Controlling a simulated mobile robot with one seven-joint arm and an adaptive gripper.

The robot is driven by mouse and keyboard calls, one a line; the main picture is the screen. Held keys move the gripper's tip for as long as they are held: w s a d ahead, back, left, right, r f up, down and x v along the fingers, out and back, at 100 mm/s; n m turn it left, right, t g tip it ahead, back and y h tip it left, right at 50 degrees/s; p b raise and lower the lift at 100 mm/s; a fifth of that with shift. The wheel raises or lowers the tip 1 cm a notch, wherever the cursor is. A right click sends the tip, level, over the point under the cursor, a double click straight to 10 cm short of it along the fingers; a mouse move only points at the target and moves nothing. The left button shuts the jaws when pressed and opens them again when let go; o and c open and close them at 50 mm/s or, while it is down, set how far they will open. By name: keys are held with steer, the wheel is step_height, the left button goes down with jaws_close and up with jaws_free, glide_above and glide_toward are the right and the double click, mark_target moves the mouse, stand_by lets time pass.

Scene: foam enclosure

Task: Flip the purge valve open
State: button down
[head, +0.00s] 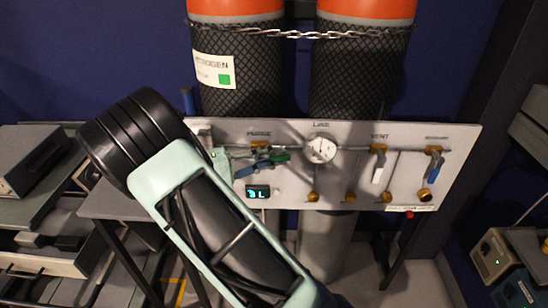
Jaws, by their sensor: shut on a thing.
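The purge valve (259,147) is on the left part of the grey panel, under a label that reads PURGE. A green lever (280,158) shows at the valve, lying roughly level and pointing right. My gripper (256,164) reaches in from the left, its dark fingers at the lever. It is shut on the lever, though the exact contact is small and partly hidden by the fingers. My arm covers the panel's lower left corner.
The panel (455,150) also carries a round gauge (320,149), a white-handled vent valve (378,165), a blue-handled valve (435,165), several brass knobs and a lit display (258,191). Two chained cylinders (238,75) (360,75) stand behind. Equipment shelves (30,165) are at left.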

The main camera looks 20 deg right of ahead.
steer(key=c, duration=1.9)
jaws_free()
steer(key=shift+c, duration=0.2)
steer(key=a, duration=1.2)
steer(key=shift+s, duration=0.45)
steer(key=shift+d, duration=0.15)
